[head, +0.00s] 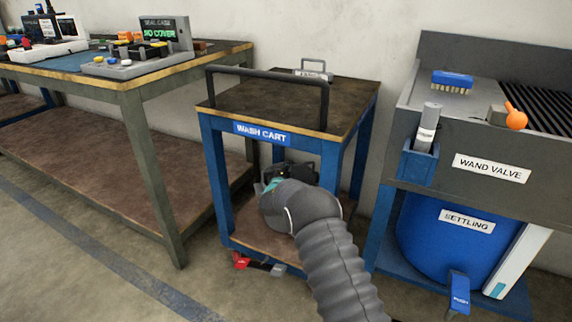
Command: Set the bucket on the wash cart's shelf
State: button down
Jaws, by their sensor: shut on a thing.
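The wash cart (262,132) is a blue-framed cart with a dark wood top, a dark push handle and a lower shelf (265,246). My arm reaches in between the cart's front legs, above the lower shelf. The dark part of my gripper (291,173) shows just past my wrist, under the cart top. Its fingertips are hidden. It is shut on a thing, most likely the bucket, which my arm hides. I cannot tell whether that thing touches the shelf.
A workbench (135,85) with trays stands close on the left. On the right are a wash station labelled WAND VALVE (493,168) and a blue SETTLING drum (440,240). A small grey handled object (314,72) is on the cart top. A red part (240,260) shows below the shelf.

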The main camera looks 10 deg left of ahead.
jog(key=shift+a+f, duration=0.2)
jog(key=shift+f, duration=1.45)
jog(key=c, duration=1.6)
grip_release()
jog(key=shift+s+f, duration=0.1)
jog(key=shift+f, duration=0.35)
jog(key=o, duration=0.4)
jog(key=shift+r, duration=0.1)
jog(key=s, duration=0.4)
jog(key=s+a, duration=0.1)
jog(key=s, duration=0.7)
jog(key=shift+a, duration=0.35)
